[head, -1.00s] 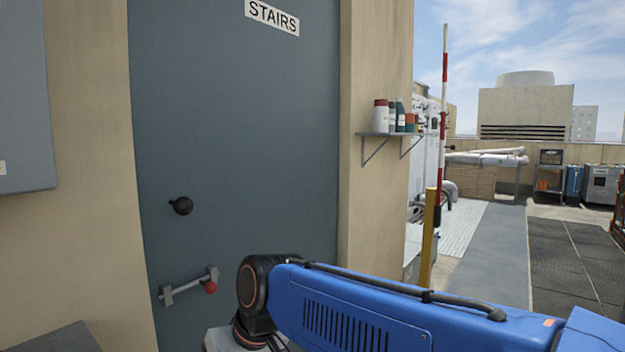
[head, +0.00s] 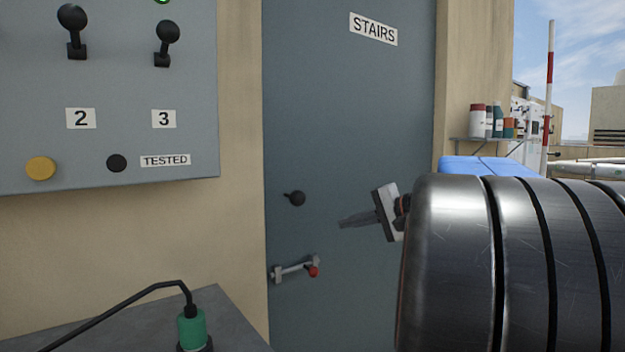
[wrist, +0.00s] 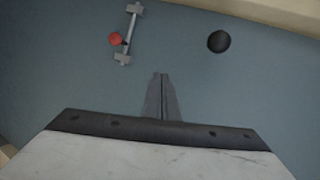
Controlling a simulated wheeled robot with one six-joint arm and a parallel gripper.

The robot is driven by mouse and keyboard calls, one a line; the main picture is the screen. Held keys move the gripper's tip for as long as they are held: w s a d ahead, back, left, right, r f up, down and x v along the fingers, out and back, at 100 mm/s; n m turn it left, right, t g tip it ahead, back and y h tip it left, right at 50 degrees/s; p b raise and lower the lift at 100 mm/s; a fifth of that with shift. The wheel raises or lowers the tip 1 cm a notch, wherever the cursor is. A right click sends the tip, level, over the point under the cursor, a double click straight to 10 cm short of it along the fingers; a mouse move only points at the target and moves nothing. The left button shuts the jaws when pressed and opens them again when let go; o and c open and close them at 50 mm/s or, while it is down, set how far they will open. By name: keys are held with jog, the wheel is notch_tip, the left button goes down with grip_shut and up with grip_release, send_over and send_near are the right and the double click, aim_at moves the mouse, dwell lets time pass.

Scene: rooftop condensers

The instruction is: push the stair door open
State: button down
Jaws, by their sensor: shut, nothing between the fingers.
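The stair door (head: 350,120) is a grey-blue panel in a beige wall, with a STAIRS sign (head: 373,29) near its top. It looks shut in its frame. A round black knob (head: 295,198) sits on its left part, with a grey bar (head: 291,268) carrying a red ball (head: 313,271) below it. My gripper (head: 342,222) is shut and empty, in front of the door to the right of the knob. In the wrist view the closed fingers (wrist: 161,78) point at the door (wrist: 70,75), between the bar (wrist: 131,30) and the knob (wrist: 219,41). I cannot tell whether they touch it.
A grey control panel (head: 120,140) with levers and buttons hangs left of the door. Below it, a grey surface (head: 235,315) holds a green plug (head: 191,328) with a black cable. A shelf (head: 485,139) with bottles is on the wall at right, near my arm.

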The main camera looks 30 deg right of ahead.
jog(key=d+r+m+t, duration=0.2)
jog(key=d+r, duration=0.2)
jog(key=d, duration=0.5)
jog(key=m+t+h, duration=0.2)
jog(key=t+h, duration=0.1)
send_near(360, 172)
jog(key=shift+w+a, duration=0.15)
jog(key=shift+w, duration=1)
jog(key=shift+w+a, duration=0.15)
jog(key=shift+w, duration=1)
jog(key=shift+w, duration=0.1)
jog(key=shift+w+a, duration=0.15)
jog(key=shift+w, duration=1.75)
jog(key=shift+w+a, duration=0.1)
jog(key=shift+w, duration=1.95)
